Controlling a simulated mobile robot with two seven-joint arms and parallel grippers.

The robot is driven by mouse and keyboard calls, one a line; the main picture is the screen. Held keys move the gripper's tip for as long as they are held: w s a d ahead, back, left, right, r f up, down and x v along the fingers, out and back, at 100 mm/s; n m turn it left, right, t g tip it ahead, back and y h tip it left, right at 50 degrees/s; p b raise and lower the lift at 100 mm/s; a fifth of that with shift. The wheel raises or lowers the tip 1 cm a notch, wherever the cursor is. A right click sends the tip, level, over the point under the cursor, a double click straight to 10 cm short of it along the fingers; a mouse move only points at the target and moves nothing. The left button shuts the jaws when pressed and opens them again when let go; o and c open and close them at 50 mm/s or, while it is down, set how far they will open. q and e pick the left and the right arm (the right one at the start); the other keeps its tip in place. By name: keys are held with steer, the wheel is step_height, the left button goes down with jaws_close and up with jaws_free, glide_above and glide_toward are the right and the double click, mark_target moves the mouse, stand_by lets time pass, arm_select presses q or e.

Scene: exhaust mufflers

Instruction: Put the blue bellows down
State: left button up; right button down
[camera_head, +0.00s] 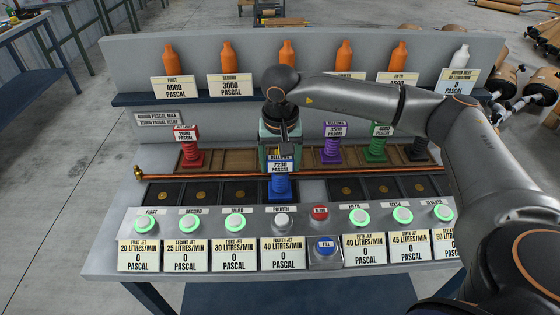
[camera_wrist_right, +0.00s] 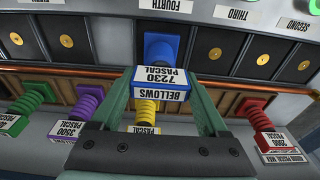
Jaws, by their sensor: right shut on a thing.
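The blue bellows (camera_head: 281,187) is upright at the fourth place of the dark jet row, behind the fourth button, in the head view. Its label reads 7230 pascal. My right gripper (camera_head: 280,158) is above it, shut on its labelled top. In the right wrist view the bellows (camera_wrist_right: 162,48) shows between the two green fingers (camera_wrist_right: 163,100), its lower end over the dark row. It covers the jet there; I cannot tell whether its base touches the pad. My left gripper is not in view.
Red (camera_head: 190,152), purple (camera_head: 331,150), green (camera_head: 375,148) and black (camera_head: 418,149) bellows stand in the wooden rack behind. A yellow bellows (camera_wrist_right: 147,112) is close behind the blue one. A copper pipe (camera_head: 220,174) runs between rack and jets. Lit buttons (camera_head: 235,223) line the front.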

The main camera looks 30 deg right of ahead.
mark_target(280, 174)
jaws_free()
step_height(280, 174, up, 12)
steer(key=s, duration=0.1)
steer(key=shift+s+a, duration=0.15)
steer(key=shift+a, duration=0.25)
